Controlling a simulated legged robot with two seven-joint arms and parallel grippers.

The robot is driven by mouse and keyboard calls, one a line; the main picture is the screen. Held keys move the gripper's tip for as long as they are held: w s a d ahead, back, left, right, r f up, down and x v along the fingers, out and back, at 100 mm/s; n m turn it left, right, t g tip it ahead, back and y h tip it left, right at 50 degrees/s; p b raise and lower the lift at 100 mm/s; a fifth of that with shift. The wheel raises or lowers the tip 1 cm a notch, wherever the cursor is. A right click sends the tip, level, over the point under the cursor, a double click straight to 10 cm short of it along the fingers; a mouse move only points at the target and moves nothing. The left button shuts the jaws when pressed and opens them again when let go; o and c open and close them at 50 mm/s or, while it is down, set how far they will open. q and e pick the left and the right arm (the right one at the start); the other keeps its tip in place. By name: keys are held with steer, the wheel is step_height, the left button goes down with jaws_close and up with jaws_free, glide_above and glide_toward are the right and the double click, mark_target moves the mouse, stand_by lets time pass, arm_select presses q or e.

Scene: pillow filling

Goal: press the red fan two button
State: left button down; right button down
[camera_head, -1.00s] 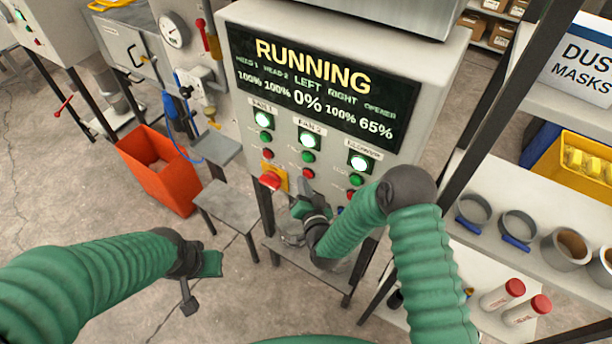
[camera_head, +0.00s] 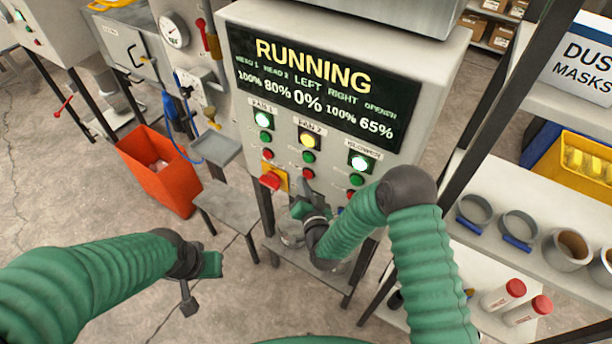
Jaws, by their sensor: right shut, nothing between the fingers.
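The control panel (camera_head: 235,110) has a FAN 2 column with a lamp (camera_head: 308,141) lit yellow, a green button (camera_head: 308,157) and a red button (camera_head: 307,173) below it. My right gripper (camera_head: 306,188) is shut and empty. Its dark tip is at the red FAN 2 button and overlaps its lower edge; whether it touches cannot be told. My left gripper (camera_head: 205,272) is low at the left, away from the panel, and whether it is open cannot be told.
A red knob on a yellow plate (camera_head: 283,181) sits left of the red button. An orange bin (camera_head: 165,185) stands at the left, shelves (camera_head: 540,195) at the right.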

steer(key=shift+s+a, duration=0.25)
steer(key=shift+s, duration=0.2)
steer(key=s+a, duration=0.1)
steer(key=s, duration=0.1)
steer(key=s+a, duration=0.2)
stand_by(0.3)
stand_by(0.6)
steer(key=s+d+f+n+g+b, duration=0.4)
steer(key=d+f+n+g+b, duration=0.1)
steer(key=d+g+b, duration=0.25)
steer(key=s+d+g+h+b, duration=0.1)
steer(key=s+d+g+b, duration=0.1)
steer(key=s+d, duration=0.4)
steer(key=s+d+f+g+h+b, duration=0.1)
steer(key=s+d+g+b, duration=0.2)
steer(key=s, duration=0.9)
steer(key=d+g, duration=0.1)
steer(key=d, duration=0.2)
steer(key=shift+s+d+f+n+h, duration=0.15)
steer(key=shift+d+n+h, duration=0.1)
steer(key=shift+n+h, duration=0.05)
